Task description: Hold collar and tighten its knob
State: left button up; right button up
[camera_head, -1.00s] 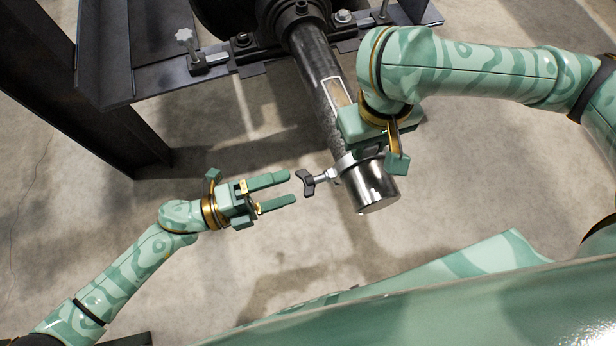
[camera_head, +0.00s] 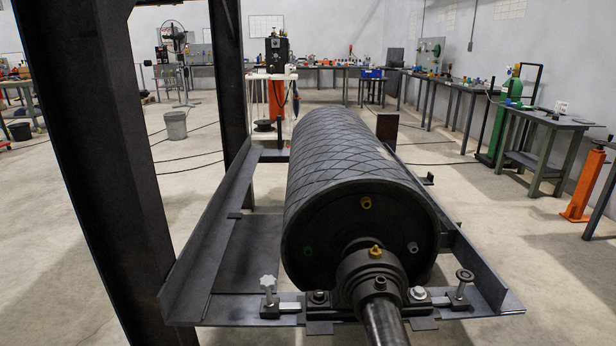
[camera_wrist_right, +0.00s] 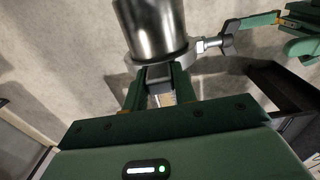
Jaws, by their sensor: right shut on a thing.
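In the right wrist view, the bright end of the shaft (camera_wrist_right: 150,25) comes down from the top. The grey collar (camera_wrist_right: 188,56) sits around it. My right gripper (camera_wrist_right: 160,80) is shut on the collar from below. The collar's dark wing knob (camera_wrist_right: 229,36) sticks out to the right on a light screw. My left gripper (camera_wrist_right: 268,30) is at the upper right, its fingers apart beside the knob, partly cut off by the frame edge. In the head view, only the dark upper part of the shaft (camera_head: 384,322) shows; collar, knob and both grippers are out of it.
In the head view, the large ribbed pulley drum (camera_head: 340,165) lies in a steel frame (camera_head: 205,235), with a bearing block (camera_head: 368,275) at its near end. A dark post (camera_head: 95,170) stands at left. Benches (camera_head: 545,120) line the far room.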

jog(key=o, duration=2)
jog(key=shift+c, duration=0.2)
